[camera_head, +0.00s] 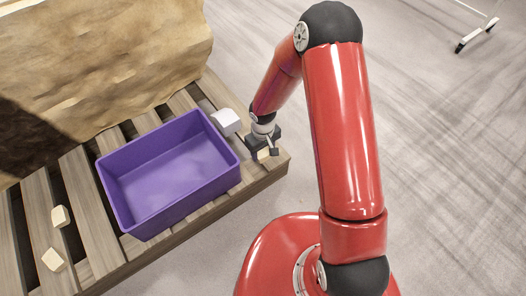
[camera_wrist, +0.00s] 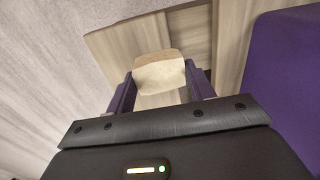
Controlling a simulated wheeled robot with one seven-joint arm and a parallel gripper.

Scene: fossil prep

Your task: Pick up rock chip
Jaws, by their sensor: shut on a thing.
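A cream-tan rock chip (camera_wrist: 160,75) sits between the two fingers of my gripper (camera_wrist: 158,90) in the wrist view. My gripper is shut on it. In the head view my gripper (camera_head: 264,150) is low over the right end of the slatted wooden pallet, and part of the held rock chip (camera_head: 263,154) shows at the fingertips. Two more pale rock chips, one (camera_head: 60,216) and another (camera_head: 53,259), lie on the slats at the left. I cannot tell whether the held chip still touches the wood.
A purple open bin (camera_head: 170,165), empty, stands on the pallet (camera_head: 95,215) left of my gripper. A white block (camera_head: 227,122) is beside the bin's right side. A large tan rock (camera_head: 100,60) fills the back left.

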